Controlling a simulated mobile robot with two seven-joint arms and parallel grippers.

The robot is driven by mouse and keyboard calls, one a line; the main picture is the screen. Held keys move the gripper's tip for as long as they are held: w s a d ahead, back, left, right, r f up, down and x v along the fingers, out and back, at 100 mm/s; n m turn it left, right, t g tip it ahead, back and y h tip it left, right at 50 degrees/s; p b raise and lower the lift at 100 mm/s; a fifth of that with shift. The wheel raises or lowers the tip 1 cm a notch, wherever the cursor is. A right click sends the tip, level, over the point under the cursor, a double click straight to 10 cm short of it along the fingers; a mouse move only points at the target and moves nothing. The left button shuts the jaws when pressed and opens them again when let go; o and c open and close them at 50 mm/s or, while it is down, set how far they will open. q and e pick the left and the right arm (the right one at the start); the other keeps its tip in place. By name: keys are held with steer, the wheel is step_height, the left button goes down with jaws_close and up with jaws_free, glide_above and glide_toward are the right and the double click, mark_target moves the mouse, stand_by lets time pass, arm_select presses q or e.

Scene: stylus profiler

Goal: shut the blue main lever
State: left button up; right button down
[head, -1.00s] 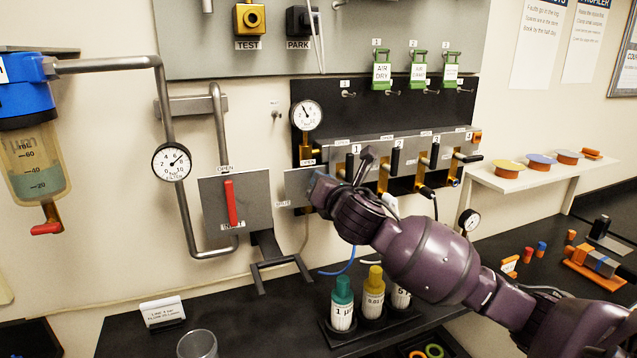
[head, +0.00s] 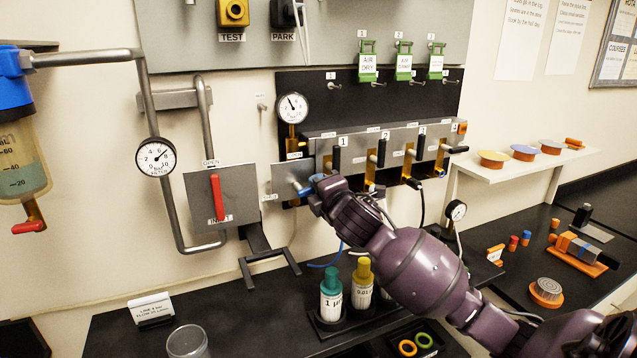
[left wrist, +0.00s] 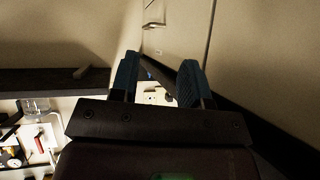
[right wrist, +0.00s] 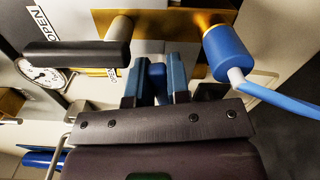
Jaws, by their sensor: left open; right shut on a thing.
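The blue main lever (head: 303,189) is on a grey panel (head: 283,176) left of the row of black-handled levers in the head view. It points right, and its end is hidden by my right gripper (head: 318,187). In the right wrist view, a blue shaft (right wrist: 157,84) sits between the two fingers of my right gripper (right wrist: 155,72), which is shut on it. My left gripper (left wrist: 158,82) shows only in the left wrist view. It is open and empty, away from the lever.
The first black handle (head: 336,158) stands close above my right gripper. A blue fitting with a hose (right wrist: 230,55) is close by in the right wrist view. The red inlet lever (head: 217,198) is to the left. Labelled bottles (head: 331,296) stand below on the bench.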

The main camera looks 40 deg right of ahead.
steer(key=shift+f+m, duration=0.45)
steer(key=shift+m, duration=0.75)
steer(key=shift+f, duration=0.1)
steer(key=c, duration=1.1)
jaws_free()
steer(key=shift+s, duration=0.15)
arm_select(q)
steer(key=shift+w+d+f+b, duration=0.1)
steer(key=shift+w+f+b, duration=0.2)
steer(key=shift+b, duration=0.5)
arm_select(e)
steer(key=v, duration=1)
steer(key=shift+s+a, duration=0.15)
steer(key=shift+s, duration=0.1)
arm_select(q)
steer(key=shift+f, duration=0.1)
